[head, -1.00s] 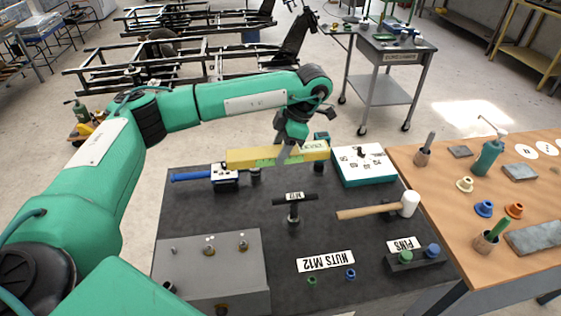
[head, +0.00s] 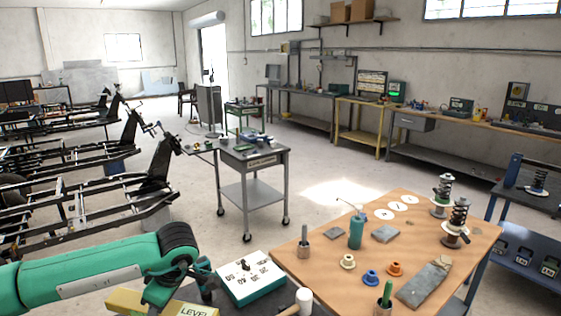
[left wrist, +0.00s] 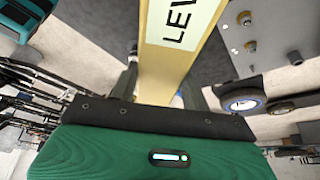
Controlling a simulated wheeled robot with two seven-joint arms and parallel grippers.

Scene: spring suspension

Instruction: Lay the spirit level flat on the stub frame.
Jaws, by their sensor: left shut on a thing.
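The spirit level is a yellow bar with a white LEVEL label. It shows at the bottom edge of the head view (head: 126,301), partly cut off, and large in the left wrist view (left wrist: 168,75). My left gripper (head: 166,298) is shut on it, and in the left wrist view the bar runs between its dark fingers (left wrist: 163,96). Black steel frames (head: 85,215) stand on the floor at the left of the head view. I cannot tell which part is the stub frame. My right gripper is not in view.
A white-and-teal box (head: 250,277) and a mallet head (head: 304,300) sit just right of the level. A wooden table (head: 330,262) with cups, coloured bushings and spring struts is at the right. A grey cart (head: 252,160) stands beyond. Bare floor lies between.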

